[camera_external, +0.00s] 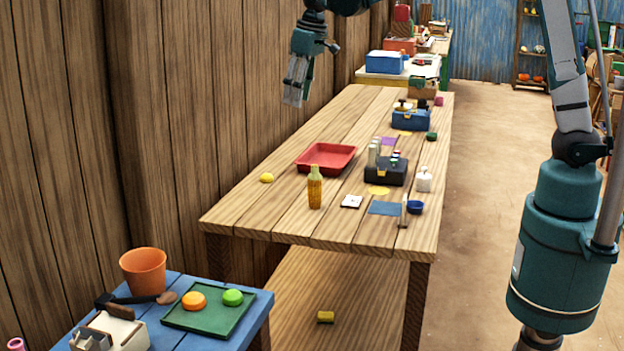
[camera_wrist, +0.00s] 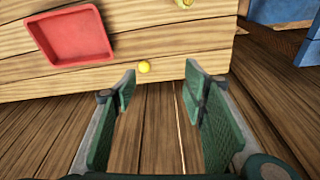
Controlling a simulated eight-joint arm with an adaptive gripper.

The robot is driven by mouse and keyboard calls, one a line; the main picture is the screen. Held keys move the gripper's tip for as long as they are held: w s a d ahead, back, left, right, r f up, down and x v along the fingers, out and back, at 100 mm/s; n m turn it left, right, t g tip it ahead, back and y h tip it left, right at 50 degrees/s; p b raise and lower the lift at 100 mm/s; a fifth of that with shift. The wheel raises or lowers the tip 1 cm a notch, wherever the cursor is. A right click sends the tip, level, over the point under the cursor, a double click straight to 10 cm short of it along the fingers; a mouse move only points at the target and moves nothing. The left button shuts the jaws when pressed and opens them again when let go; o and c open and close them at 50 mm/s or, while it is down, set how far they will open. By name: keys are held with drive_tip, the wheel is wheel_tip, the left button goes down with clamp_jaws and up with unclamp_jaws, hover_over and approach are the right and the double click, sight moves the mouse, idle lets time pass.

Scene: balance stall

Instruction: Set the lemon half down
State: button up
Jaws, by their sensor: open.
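The lemon half (camera_external: 266,178) is a small yellow dome resting on the wooden table (camera_external: 240,212), near its left edge. It also shows in the wrist view (camera_wrist: 144,67), near the table's edge and beyond my fingertips. My gripper (camera_external: 292,96) hangs above and behind the lemon half, near the plank wall. In the wrist view my gripper (camera_wrist: 158,88) is open, with nothing between its green finger pads. The lemon half is apart from both fingers.
A red tray (camera_external: 326,158) lies near the lemon half. Bare planks surround the lemon half. The plank wall (camera_external: 170,120) runs along the left.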

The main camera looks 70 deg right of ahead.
drive_tip(key=s+a+r+t, duration=0.1)
drive_tip(key=s+a+r, duration=0.1)
drive_tip(key=s, duration=0.5)
drive_tip(key=s+a+r+n+t, duration=0.1)
drive_tip(key=s+a+r, duration=0.15)
drive_tip(key=s, duration=0.55)
drive_tip(key=s+a+r, duration=0.2)
drive_tip(key=s+a, duration=0.1)
drive_tip(key=s, duration=0.4)
drive_tip(key=s+a+f+t, duration=0.1)
drive_tip(key=s+a+f, duration=0.1)
drive_tip(key=s, duration=0.7)
drive_tip(key=s+a+f+n+t, duration=0.1)
drive_tip(key=s+f, duration=0.3)
drive_tip(key=s, duration=0.5)
drive_tip(key=shift+s+a+t, duration=0.15)
drive_tip(key=shift+a+t, duration=0.25)
